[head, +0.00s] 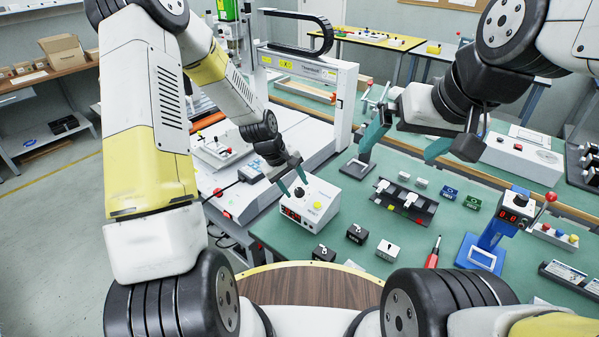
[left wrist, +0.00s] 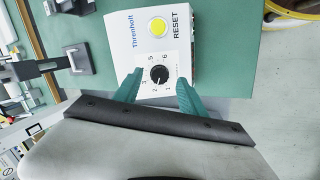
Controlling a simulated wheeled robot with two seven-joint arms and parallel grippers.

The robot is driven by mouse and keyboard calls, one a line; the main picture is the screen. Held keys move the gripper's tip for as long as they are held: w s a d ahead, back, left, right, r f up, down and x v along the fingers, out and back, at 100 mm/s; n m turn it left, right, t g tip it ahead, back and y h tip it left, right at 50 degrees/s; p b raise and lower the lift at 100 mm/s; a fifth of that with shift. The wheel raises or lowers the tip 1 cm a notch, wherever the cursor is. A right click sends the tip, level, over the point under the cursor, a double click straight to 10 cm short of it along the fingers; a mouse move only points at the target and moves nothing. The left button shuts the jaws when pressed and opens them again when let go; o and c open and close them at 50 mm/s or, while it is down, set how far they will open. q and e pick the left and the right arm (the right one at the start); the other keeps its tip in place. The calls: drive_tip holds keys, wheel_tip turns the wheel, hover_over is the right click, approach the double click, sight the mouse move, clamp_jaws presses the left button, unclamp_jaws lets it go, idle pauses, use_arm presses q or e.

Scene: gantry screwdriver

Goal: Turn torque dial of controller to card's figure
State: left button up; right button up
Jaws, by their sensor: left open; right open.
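The controller (head: 322,207) is a white box on the green bench, with a red lit display (head: 292,215), a black dial and a yellow button. In the left wrist view the controller (left wrist: 180,48) shows its black dial (left wrist: 159,74) on a numbered scale, beside a yellow RESET button (left wrist: 158,27). I cannot read the dial's setting surely. My left gripper (head: 292,182) is open over the dial; its teal fingers (left wrist: 159,94) lie either side of it, with no clear contact. My right gripper (head: 406,140) is open and empty above the bench. I cannot identify the figure card.
A black tray (head: 405,200) with white parts lies right of the controller. Small black and white blocks (head: 357,234) stand in front. A blue stand with a red display (head: 490,240) and a red screwdriver (head: 433,253) are at right. The gantry (head: 310,70) rises behind.

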use_arm(q)
drive_tip(key=shift+x, duration=0.95)
clamp_jaws()
drive_tip(key=shift+m, duration=0.4)
drive_tip(key=m+y, duration=0.1)
drive_tip(key=m, duration=0.4)
drive_tip(key=shift+d+m, duration=0.1)
drive_tip(key=shift+m, duration=0.2)
drive_tip(key=m, duration=0.6)
drive_tip(key=shift+y, duration=0.4)
drive_tip(key=shift+m, duration=0.4)
drive_tip(key=shift+s, duration=0.1)
